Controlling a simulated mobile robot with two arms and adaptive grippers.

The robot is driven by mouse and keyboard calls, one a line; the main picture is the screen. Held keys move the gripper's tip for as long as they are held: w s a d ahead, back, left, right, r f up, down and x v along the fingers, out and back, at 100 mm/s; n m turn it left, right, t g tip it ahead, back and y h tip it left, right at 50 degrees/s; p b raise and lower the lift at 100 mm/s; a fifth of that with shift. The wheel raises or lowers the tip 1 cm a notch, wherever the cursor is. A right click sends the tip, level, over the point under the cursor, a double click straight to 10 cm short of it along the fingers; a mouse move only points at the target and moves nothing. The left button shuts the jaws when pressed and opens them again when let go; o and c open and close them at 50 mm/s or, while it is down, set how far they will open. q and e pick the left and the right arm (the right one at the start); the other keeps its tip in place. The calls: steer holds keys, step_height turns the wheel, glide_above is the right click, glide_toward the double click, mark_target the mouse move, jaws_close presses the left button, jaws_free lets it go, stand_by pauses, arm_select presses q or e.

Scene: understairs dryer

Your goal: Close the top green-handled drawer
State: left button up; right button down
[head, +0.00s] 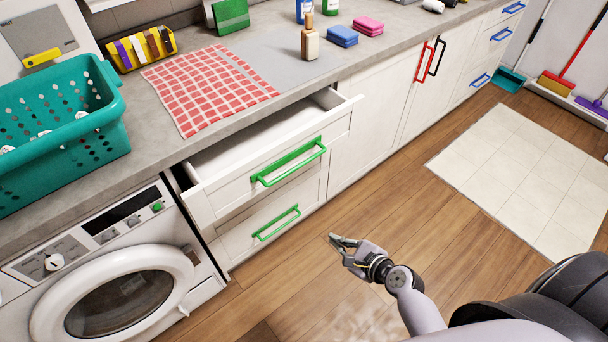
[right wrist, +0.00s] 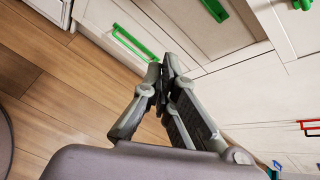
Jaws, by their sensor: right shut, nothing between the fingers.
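The top green-handled drawer (head: 222,190) is pulled out from under the counter in the head view, with its open inside showing. Its green handle (head: 289,162) is on the front panel. Below it is a second drawer (head: 297,205) with a green handle (head: 277,223), and this drawer looks shut. My right gripper (head: 335,241) is shut and empty, in front of the drawers and apart from them. In the right wrist view the shut fingers (right wrist: 162,75) show against the floor and the cabinet fronts. My left gripper is not in view.
A washing machine (head: 112,254) stands left of the drawers. The counter (head: 257,108) holds a teal basket (head: 62,133), a red checked cloth (head: 207,88), a soap bottle (head: 309,42) and sponges. Wooden floor (head: 300,295) in front of the drawers is clear.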

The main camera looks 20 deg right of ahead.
step_height(320, 180, up, 15)
steer(key=w+m+t+y, duration=0.1)
steer(key=w+m+t, duration=0.2)
steer(key=m, duration=0.3)
glide_toward(297, 169)
steer(key=x, duration=0.7)
steer(key=shift+w+f, duration=0.1)
arm_select(q)
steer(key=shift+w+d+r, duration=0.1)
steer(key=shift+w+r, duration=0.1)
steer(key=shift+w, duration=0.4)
steer(key=shift+p, duration=0.3)
arm_select(e)
steer(key=shift+a, duration=0.1)
steer(key=r+x, duration=0.1)
steer(key=x, duration=0.6)
steer(key=r+x, duration=0.1)
steer(key=x, duration=0.3)
steer(key=shift+w+a+r+b, duration=0.2)
steer(key=shift+w+r+b, duration=0.1)
steer(key=shift+w, duration=0.2)
steer(key=shift+w+a, duration=0.15)
steer(key=shift+w, duration=0.15)
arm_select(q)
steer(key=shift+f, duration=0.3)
arm_select(e)
steer(key=shift+r, duration=0.25)
